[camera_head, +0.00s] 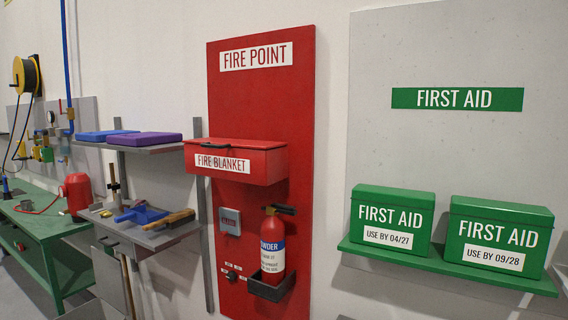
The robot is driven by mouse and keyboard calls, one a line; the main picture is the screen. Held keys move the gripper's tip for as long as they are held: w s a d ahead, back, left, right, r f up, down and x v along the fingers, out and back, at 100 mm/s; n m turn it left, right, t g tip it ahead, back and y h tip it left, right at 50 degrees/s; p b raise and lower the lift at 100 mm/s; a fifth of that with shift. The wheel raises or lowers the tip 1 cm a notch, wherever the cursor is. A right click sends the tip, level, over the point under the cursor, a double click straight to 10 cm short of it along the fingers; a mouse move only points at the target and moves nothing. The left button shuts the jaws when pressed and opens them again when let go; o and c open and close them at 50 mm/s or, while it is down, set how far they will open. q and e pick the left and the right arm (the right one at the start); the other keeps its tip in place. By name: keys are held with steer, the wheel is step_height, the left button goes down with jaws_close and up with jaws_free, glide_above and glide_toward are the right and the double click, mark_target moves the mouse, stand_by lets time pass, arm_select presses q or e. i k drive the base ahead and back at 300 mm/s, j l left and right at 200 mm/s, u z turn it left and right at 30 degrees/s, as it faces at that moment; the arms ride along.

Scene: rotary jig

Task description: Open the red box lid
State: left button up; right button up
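The red box (265,168) is fixed to the red fire point board (300,110), below the white "FIRE POINT" sign. A white "FIRE BLANKET" label (222,163) is on its front. Its red lid (240,144) lies flat on top and looks closed. A small dark handle (215,145) shows at the lid's front edge. Neither of my grippers is in the head view.
A red fire extinguisher (272,245) stands in a dark bracket below the box. Green first aid boxes (390,220) sit on a green shelf (440,266) at right. Wall shelves (150,149) and a green workbench (45,225) are at left.

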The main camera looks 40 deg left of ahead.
mark_target(208, 142)
steer(key=u, duration=1.5)
